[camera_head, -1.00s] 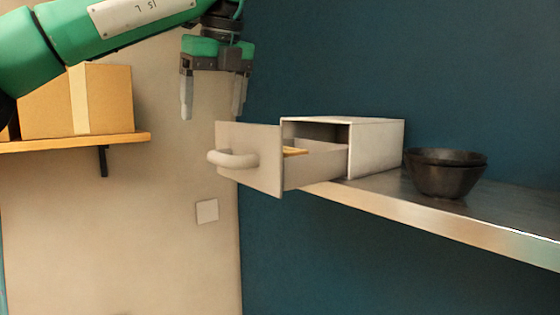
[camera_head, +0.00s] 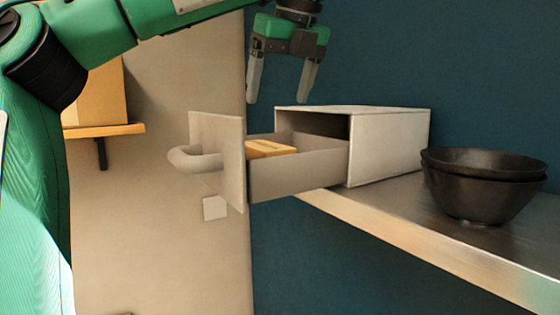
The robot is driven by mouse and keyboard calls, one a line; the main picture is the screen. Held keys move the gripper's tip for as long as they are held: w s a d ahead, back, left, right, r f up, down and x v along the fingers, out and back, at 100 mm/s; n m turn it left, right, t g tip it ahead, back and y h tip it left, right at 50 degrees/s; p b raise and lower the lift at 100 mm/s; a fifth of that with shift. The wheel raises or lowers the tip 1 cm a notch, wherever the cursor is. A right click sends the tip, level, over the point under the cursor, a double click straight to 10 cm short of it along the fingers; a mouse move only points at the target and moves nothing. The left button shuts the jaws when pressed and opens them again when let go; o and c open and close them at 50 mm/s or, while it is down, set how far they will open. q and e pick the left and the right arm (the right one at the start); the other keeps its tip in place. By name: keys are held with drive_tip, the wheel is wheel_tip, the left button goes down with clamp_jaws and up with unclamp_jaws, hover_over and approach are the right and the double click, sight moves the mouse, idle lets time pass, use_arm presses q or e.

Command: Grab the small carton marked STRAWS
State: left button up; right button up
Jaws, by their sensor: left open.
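A small tan carton (camera_head: 271,148) lies inside the open drawer (camera_head: 300,175). Only its top part shows above the drawer's side wall, and I cannot read any marking on it. The drawer is pulled out to the left from a grey box-shaped cabinet (camera_head: 388,147). My left gripper (camera_head: 280,100) is open and empty, fingers pointing down, above the drawer and the carton. My right gripper is not in view.
The cabinet stands on a metal shelf (camera_head: 400,224). Stacked dark bowls (camera_head: 484,190) stand on the shelf right of it. A cardboard box (camera_head: 97,93) sits on a wooden wall shelf (camera_head: 105,130) at the left. The drawer handle (camera_head: 190,160) sticks out left.

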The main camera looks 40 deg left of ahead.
sight(264, 145)
use_arm(q)
drive_tip(key=shift+s+a+f+b, duration=0.3)
drive_tip(key=shift+s+f+b, duration=0.2)
drive_tip(key=shift+f+b, duration=0.15)
drive_tip(key=shift+s+a+f+b, duration=0.3)
drive_tip(key=shift+s+f+b, duration=0.2)
drive_tip(key=shift+f+b, duration=0.1)
drive_tip(key=shift+x, duration=1.2)
drive_tip(key=shift+w+a+f+p, duration=0.15)
drive_tip(key=shift+w+a+f, duration=0.05)
drive_tip(key=shift+w+f, duration=0.2)
drive_tip(key=shift+w+a+f+p, duration=0.2)
drive_tip(key=shift+w+f, duration=0.15)
drive_tip(key=shift+f, duration=0.2)
drive_tip(key=shift+s+a+f, duration=0.15)
drive_tip(key=shift+f, duration=0.2)
drive_tip(key=shift+s+f+p, duration=0.1)
drive_tip(key=shift+f+p, duration=0.05)
drive_tip(key=shift+p, duration=0.15)
drive_tip(key=p+x, duration=0.2)
drive_tip(key=x, duration=0.2)
drive_tip(key=shift+f, duration=0.45)
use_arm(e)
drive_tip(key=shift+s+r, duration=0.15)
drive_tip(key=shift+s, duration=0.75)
use_arm(q)
drive_tip(key=shift+f, duration=0.2)
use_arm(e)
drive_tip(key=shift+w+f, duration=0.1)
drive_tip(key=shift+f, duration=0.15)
